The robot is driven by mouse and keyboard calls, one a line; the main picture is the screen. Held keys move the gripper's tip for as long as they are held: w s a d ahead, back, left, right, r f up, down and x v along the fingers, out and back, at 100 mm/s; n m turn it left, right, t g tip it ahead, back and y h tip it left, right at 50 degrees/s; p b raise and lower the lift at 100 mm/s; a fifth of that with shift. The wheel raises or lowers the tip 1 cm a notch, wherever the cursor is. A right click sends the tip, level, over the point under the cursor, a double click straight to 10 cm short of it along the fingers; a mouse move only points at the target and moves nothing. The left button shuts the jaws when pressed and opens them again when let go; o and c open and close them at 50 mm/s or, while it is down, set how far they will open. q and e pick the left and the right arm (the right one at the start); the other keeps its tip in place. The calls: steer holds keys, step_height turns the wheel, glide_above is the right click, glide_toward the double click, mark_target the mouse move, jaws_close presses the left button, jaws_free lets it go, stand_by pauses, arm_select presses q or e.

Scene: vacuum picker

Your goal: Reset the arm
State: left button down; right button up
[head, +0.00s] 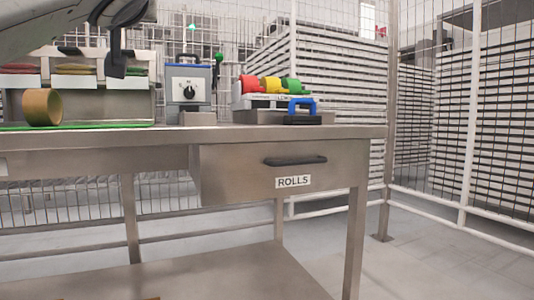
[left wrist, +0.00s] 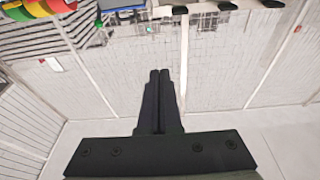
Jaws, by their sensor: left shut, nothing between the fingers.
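My left arm comes in from the upper left in the head view. Its gripper (head: 116,66) hangs above the left part of the steel workbench (head: 230,133), clear of the top. In the left wrist view the two dark fingers (left wrist: 160,76) lie side by side, shut, with nothing between them. My right gripper is in neither view.
A tape roll (head: 42,107) stands on a green mat (head: 100,125). A control box with a dial (head: 189,90) and red, yellow and green parts (head: 270,85) are behind. The ROLLS drawer (head: 240,175) is under the top. Mesh fencing (head: 480,120) stands right.

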arm_select(q)
steer(key=w+d+f+m+g+h+p, duration=0.2)
steer(key=w+d+f+h+p, duration=0.15)
steer(key=f, duration=0.25)
steer(key=w+d+f+m+g+h+p, duration=0.2)
steer(key=d+f+p, duration=0.1)
steer(key=d+f, duration=0.3)
steer(key=s+d+f+m+g+h+p, duration=0.1)
steer(key=s+d+f+m+g+p, duration=0.15)
steer(key=f, duration=0.45)
steer(key=s+d+f+m+g+h+p, duration=0.1)
steer(key=s+d+f+g+h+p, duration=0.2)
steer(key=f, duration=0.4)
steer(key=s+d+f+m+g+y+p, duration=0.15)
steer(key=s+f+g+p, duration=0.35)
steer(key=s+f, duration=0.5)
steer(key=s+d+f+m+g+p, duration=0.15)
steer(key=s+f+g+p, duration=0.4)
steer(key=s, duration=0.85)
step_height(320, 180, up, 37)
steer(key=p, duration=3.6)
steer(key=shift+a+m+t, duration=0.2)
steer(key=shift+m+t, duration=0.1)
steer(key=shift+m, duration=0.15)
steer(key=shift+f, duration=0.15)
